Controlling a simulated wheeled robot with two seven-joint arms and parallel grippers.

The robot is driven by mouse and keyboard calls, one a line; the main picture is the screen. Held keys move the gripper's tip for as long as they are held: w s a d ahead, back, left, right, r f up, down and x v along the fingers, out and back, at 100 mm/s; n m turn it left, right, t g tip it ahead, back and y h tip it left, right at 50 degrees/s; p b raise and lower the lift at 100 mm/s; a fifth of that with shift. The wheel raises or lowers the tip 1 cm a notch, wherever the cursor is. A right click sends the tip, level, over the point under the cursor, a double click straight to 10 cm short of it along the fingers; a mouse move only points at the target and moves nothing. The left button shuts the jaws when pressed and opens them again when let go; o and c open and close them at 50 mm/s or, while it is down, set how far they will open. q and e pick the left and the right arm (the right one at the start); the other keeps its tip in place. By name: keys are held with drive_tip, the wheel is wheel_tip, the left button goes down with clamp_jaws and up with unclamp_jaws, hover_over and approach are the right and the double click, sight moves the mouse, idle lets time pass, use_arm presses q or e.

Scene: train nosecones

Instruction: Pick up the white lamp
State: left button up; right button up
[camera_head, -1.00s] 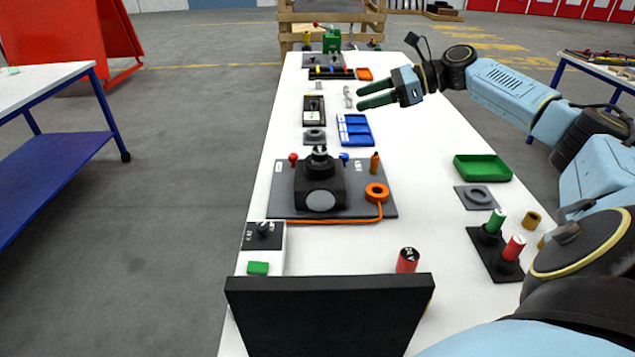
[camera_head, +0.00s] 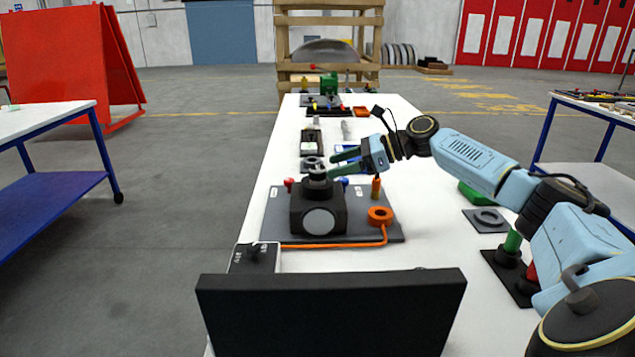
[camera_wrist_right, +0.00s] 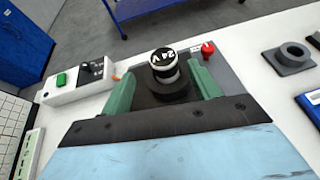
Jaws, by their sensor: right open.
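The white lamp (camera_wrist_right: 165,66) is a short white cylinder with a black top marked 24V. It stands upright in a round black socket on the black block (camera_head: 318,210) on the grey board. My right gripper (camera_wrist_right: 162,72) is open, with one green finger on each side of the lamp and socket in the right wrist view. In the head view the right gripper (camera_head: 333,164) reaches in from the right, its fingertips at the lamp (camera_head: 316,164), which is partly hidden. I cannot tell whether the fingers touch it. My left gripper is not in view.
The grey board (camera_head: 270,230) also carries a red knob (camera_head: 289,184), a blue knob and an orange ring (camera_head: 380,215) with an orange cable. A white box with a green button (camera_wrist_right: 62,79) stands beside it. A green tray (camera_head: 472,194) lies right, partly behind my arm.

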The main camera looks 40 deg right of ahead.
sight(325, 169)
drive_tip(key=shift+x, duration=1.5)
drive_tip(key=shift+w+d+b+x, duration=0.1)
drive_tip(key=shift+b+x, duration=0.2)
drive_tip(key=shift+x, duration=0.85)
drive_tip(key=shift+w+d+b+x, duration=0.15)
drive_tip(key=shift+b+x, duration=0.15)
drive_tip(key=shift+x, duration=0.85)
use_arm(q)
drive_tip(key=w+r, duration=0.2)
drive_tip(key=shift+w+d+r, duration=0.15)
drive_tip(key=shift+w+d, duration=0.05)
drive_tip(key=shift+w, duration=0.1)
use_arm(e)
drive_tip(key=shift+s, duration=0.1)
drive_tip(key=shift+c, duration=0.3)
drive_tip(key=c, duration=1)
drive_tip(key=shift+c, duration=0.2)
drive_tip(key=shift+r, duration=0.1)
